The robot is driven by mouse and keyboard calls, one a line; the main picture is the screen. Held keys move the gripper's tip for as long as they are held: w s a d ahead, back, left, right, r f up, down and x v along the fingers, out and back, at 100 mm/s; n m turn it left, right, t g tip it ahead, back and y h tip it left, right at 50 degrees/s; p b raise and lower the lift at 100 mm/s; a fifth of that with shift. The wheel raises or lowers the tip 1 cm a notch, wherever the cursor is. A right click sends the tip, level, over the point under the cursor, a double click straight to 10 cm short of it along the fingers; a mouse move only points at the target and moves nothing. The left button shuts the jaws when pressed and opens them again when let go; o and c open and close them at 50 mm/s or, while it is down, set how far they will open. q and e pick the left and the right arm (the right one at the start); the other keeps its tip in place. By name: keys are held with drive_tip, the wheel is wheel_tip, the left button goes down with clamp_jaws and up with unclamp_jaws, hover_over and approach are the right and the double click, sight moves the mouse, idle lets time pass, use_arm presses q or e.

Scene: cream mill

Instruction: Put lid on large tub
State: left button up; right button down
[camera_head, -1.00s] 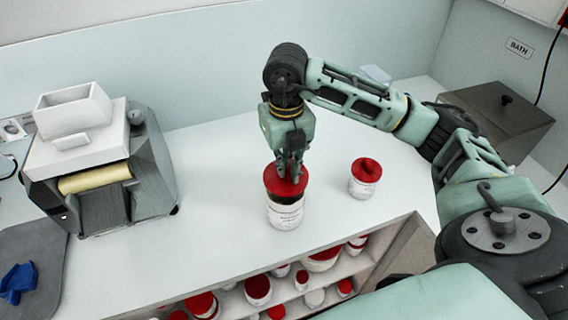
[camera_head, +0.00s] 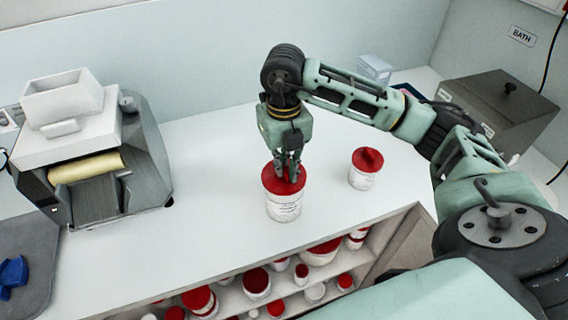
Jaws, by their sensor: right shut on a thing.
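The large tub (camera_head: 284,208) is white with a printed label and stands upright on the white counter. A red lid (camera_head: 271,182) sits on its top, with no dark gap showing between lid and rim. My right gripper (camera_head: 287,178) points straight down from above and is shut on the lid at its middle; its fingers hide part of the lid's top. My left gripper is not in view.
A smaller white tub with a red lid (camera_head: 365,169) stands to the right on the counter (camera_head: 215,165). A grey mill machine (camera_head: 95,155) stands at the left. Lidded tubs fill the shelf below (camera_head: 235,300). A dark box (camera_head: 500,110) is at the back right.

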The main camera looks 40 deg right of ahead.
idle(1.2)
drive_tip(key=shift+f+b, duration=0.65)
drive_tip(key=shift+b, duration=0.5)
idle(0.9)
drive_tip(key=c, duration=1.8)
unclamp_jaws()
drive_tip(key=shift+o, duration=0.4)
drive_tip(key=o, duration=0.4)
